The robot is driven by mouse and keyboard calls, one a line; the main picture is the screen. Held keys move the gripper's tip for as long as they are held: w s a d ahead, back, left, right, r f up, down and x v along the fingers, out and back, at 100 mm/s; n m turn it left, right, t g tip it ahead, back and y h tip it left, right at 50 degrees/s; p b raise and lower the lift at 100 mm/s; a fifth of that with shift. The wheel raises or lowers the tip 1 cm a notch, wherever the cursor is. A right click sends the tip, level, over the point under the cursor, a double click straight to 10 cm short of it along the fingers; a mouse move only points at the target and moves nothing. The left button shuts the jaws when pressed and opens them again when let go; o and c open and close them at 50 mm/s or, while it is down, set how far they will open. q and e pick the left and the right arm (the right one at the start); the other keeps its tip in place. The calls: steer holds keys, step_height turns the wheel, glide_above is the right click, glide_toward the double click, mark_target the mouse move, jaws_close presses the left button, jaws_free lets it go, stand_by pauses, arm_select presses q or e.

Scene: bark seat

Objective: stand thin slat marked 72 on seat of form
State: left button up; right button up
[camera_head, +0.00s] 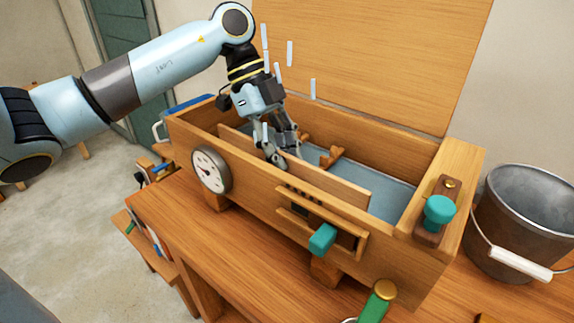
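My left gripper (279,158) points down into a long wooden trough (285,212). Its fingers are close together at a thin wooden board (335,188) that stands on edge lengthwise inside the trough. The gripper covers part of this board, and I cannot tell whether the fingers are shut on it or only beside it. No number 72 is readable anywhere, so I cannot tell whether this board is the marked slat. I cannot make out a form or its seat for certain. My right gripper is not in view.
The trough has a round gauge (211,170), a teal front knob (322,239), a teal end knob (439,211) and a tall raised back panel (385,60). Pale strips hang above it. A metal bucket (520,225) stands at right. The wooden bench (185,225) is partly clear at front left.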

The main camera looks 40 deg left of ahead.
mark_target(282, 152)
arm_select(q)
jaws_close()
step_height(282, 152, up, 6)
steer(key=p, duration=0.5)
steer(key=shift+r+p, duration=0.2)
steer(key=shift+p, duration=0.15)
step_height(282, 152, up, 7)
steer(key=p, duration=0.5)
steer(key=shift+f+p, duration=0.2)
steer(key=shift+p, duration=0.2)
steer(key=shift+s, duration=0.1)
